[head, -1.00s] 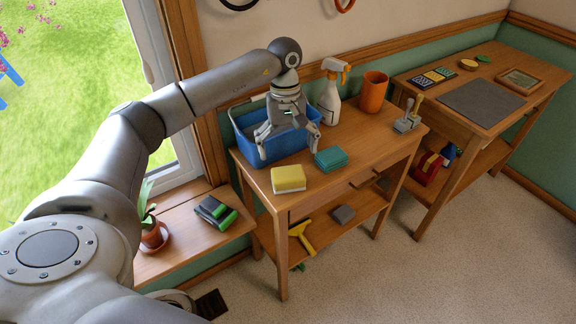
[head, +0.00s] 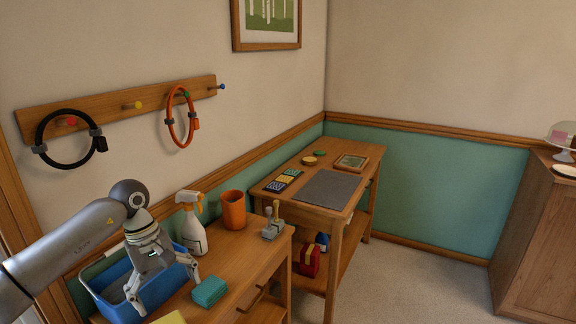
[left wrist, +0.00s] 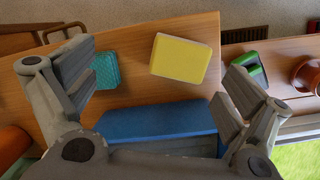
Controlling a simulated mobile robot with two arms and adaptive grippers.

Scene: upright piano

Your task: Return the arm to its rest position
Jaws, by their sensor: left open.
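My left arm comes in from the left in the head view, bent down at the wrist. Its gripper (head: 166,286) is over the blue bin (head: 110,296) on the wooden side table. The fingers are spread apart with nothing between them. In the left wrist view, the open gripper (left wrist: 160,92) shows both fingers, with the bin's blue rim (left wrist: 150,122) between and below them. The yellow sponge (left wrist: 186,58) and teal cloths (left wrist: 105,71) lie on the table beyond the fingertips. My right gripper is not in view.
A spray bottle (head: 193,232), an orange cup (head: 233,210) and small tools (head: 272,226) stand near the gripper. A second table with a grey mat (head: 326,189) is farther right. Rings (head: 70,139) hang on wall pegs above. Floor (head: 420,288) is clear at right.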

